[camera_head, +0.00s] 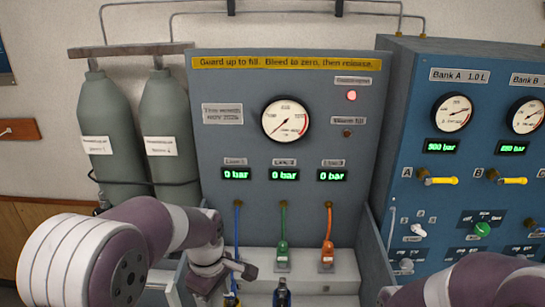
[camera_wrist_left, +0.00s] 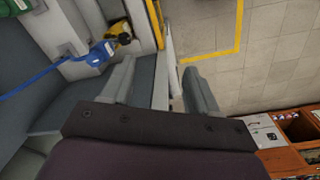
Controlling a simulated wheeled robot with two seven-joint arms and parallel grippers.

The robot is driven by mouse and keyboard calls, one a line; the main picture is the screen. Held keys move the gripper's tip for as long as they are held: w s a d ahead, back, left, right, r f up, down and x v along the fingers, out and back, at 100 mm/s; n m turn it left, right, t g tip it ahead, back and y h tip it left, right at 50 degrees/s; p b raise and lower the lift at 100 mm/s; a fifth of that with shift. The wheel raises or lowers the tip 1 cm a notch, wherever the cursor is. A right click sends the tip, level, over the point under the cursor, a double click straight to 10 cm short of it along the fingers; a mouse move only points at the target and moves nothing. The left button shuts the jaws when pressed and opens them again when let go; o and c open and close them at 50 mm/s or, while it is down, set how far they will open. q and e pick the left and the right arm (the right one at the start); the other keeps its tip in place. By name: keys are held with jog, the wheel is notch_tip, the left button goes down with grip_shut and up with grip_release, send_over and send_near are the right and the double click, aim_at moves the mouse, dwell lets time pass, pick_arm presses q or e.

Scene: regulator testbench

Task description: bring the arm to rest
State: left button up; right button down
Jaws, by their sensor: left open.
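My left arm comes in from the left in the head view. Its gripper (camera_head: 228,276) is low in front of the grey test panel (camera_head: 225,140). In the left wrist view the left gripper's (camera_wrist_left: 158,88) two fingers stand wide apart with nothing held between them. A blue fitting on a blue hose (camera_wrist_left: 98,54) lies beyond the left finger, apart from it. My right arm (camera_head: 475,285) shows only in part at the bottom right of the head view; its gripper is out of view.
Green (camera_head: 282,250) and orange (camera_head: 327,252) hose fittings stand on the grey step. Two grey cylinders (camera_head: 165,110) stand at left. A blue panel (camera_head: 440,120) with yellow-handled valves stands at right. A wooden box (camera_wrist_left: 285,135) and open floor (camera_wrist_left: 270,60) show in the wrist view.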

pick_arm(q)
jog(key=s+a+f+m+b, duration=0.1)
jog(key=s+a+f+m, duration=0.1)
jog(key=s+m, duration=0.4)
jog(key=s+a+f+m+t+b, duration=0.1)
jog(key=s+a+m, duration=0.3)
jog(key=s+m, duration=0.2)
jog(key=shift+s+f+m, duration=0.4)
jog(key=shift+s, duration=0.5)
